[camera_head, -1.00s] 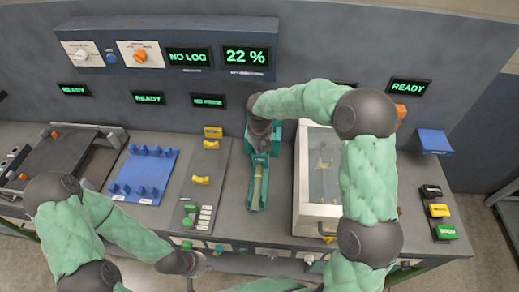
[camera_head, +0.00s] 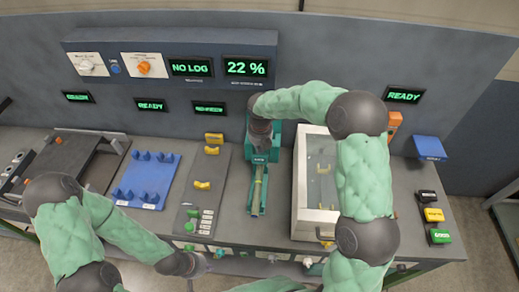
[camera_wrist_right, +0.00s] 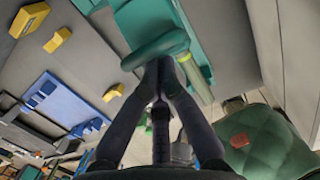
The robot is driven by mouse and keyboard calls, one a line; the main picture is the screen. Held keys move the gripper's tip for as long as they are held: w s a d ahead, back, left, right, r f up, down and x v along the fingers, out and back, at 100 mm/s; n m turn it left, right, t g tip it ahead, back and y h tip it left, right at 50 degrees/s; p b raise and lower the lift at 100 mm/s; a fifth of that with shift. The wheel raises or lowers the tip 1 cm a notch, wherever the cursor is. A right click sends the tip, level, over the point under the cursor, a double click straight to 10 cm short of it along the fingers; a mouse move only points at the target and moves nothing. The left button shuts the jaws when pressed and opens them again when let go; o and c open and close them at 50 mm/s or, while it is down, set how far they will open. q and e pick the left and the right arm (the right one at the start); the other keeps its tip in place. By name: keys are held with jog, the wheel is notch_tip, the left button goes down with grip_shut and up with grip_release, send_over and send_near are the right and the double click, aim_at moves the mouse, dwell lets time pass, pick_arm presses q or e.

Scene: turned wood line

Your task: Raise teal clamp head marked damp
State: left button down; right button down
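The teal clamp (camera_head: 257,198) stands on the bench in the middle of the head view, with a long pale wooden piece lying along it. Its upper part is partly covered by my right wrist. My right gripper (camera_head: 261,142) points down onto the clamp head. In the right wrist view, the fingers (camera_wrist_right: 165,68) come close together at a rounded teal bar of the clamp head (camera_wrist_right: 153,50) and appear closed on it; the tips are partly hidden. No "damp" marking is readable. My left gripper (camera_head: 197,265) hangs low before the bench's front edge, away from the clamp; its fingers are unclear.
A glass-topped box (camera_head: 318,222) stands close to the right of the clamp. A grey plate with yellow blocks (camera_head: 202,185) and a blue pegged tray (camera_head: 152,182) lie to the left. Displays on the back panel read "22 %" (camera_head: 246,65) and "NO LOG" (camera_head: 191,68).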

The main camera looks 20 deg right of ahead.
jog(key=w+r+p, duration=0.1)
jog(key=w+d+r+p, duration=0.1)
jog(key=w+p, duration=0.1)
jog(key=shift+d+r, duration=0.15)
jog(key=shift+r, duration=0.2)
jog(key=shift+w+d+r+p, duration=0.2)
jog(key=shift+w+d+p, duration=0.05)
jog(key=shift+w+p, duration=0.3)
jog(key=shift+w+d+r+p, duration=0.2)
jog(key=shift+w+p, duration=0.25)
jog(key=shift+w, duration=0.1)
